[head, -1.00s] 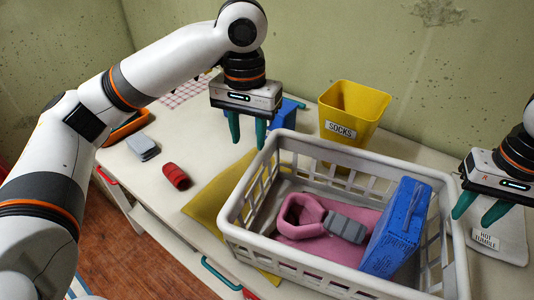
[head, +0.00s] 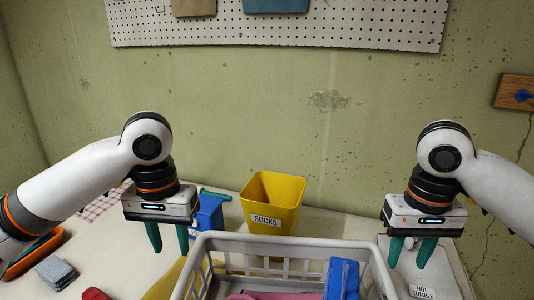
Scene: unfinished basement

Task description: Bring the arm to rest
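My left gripper (head: 168,237) hangs with fingers pointing down above the table, to the left of the white laundry basket (head: 210,245). Its two green fingers are apart with nothing between them. My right gripper (head: 411,252) hangs fingers down at the basket's right side. Its fingers are also apart, with nothing visible between them. Both arms are raised, with the elbows bent, at about the same height.
The basket holds a blue box (head: 342,279) and pink cloth (head: 275,296). A yellow bin (head: 275,195) labelled SOCKS and a blue container (head: 208,215) stand behind it. A folded grey item (head: 56,272) and a red rolled item (head: 95,294) lie left. A pegboard (head: 350,22) hangs on the wall.

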